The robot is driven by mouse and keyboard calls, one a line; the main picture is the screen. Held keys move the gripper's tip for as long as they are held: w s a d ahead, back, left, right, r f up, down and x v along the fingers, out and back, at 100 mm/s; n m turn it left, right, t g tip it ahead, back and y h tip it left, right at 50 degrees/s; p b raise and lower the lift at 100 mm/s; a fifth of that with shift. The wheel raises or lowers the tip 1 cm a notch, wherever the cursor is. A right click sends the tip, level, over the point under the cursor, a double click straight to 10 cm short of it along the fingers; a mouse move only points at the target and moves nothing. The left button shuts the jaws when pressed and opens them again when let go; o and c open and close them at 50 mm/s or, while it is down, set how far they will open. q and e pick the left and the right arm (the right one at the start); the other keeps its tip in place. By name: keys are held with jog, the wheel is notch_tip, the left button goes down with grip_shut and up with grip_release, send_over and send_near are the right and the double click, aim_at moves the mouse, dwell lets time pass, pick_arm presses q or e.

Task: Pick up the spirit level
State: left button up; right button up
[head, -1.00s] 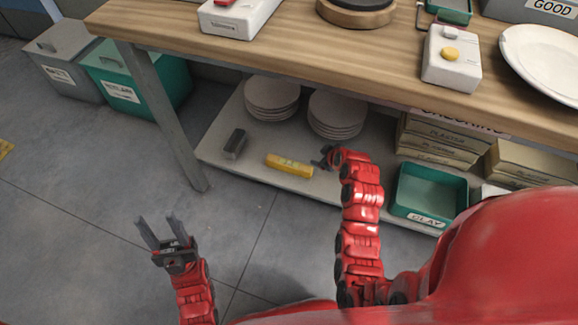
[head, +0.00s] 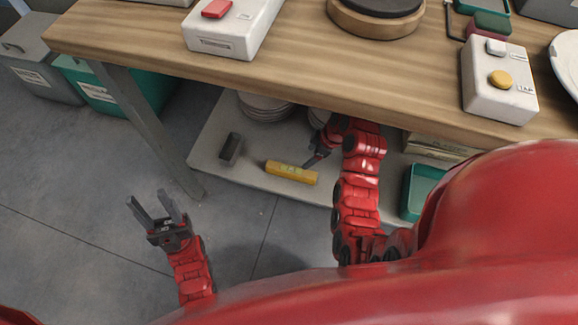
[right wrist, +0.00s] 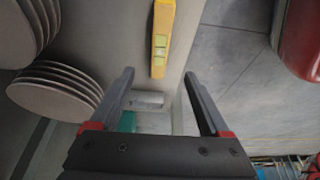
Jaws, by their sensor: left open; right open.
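The yellow spirit level (head: 291,172) lies flat on the low shelf under the workbench, near the shelf's front edge. In the right wrist view the level (right wrist: 162,42) shows at the top, beyond the fingertips, with its pale green vial facing the camera. My right gripper (head: 313,161) is just right of the level in the head view, open and empty; in the right wrist view its two fingers (right wrist: 158,80) are spread apart with nothing between them. My left gripper (head: 155,206) is open and empty over the floor, left of the shelf's front.
The wooden bench top (head: 300,75) hangs over the low shelf (head: 210,142). A dark grey block (head: 230,148) lies left of the level, and stacked plates (head: 262,107) stand behind. A green tray (head: 413,190) is at the right. A bench leg (head: 150,135) stands left.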

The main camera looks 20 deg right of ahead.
jog(key=b+x, duration=0.2)
jog(key=x, duration=0.8)
jog(key=b+x, duration=0.2)
jog(key=x, duration=0.3)
jog(key=shift+w+a+f, duration=0.1)
jog(key=shift+a, duration=0.15)
jog(key=shift+c, duration=0.6)
grip_shut()
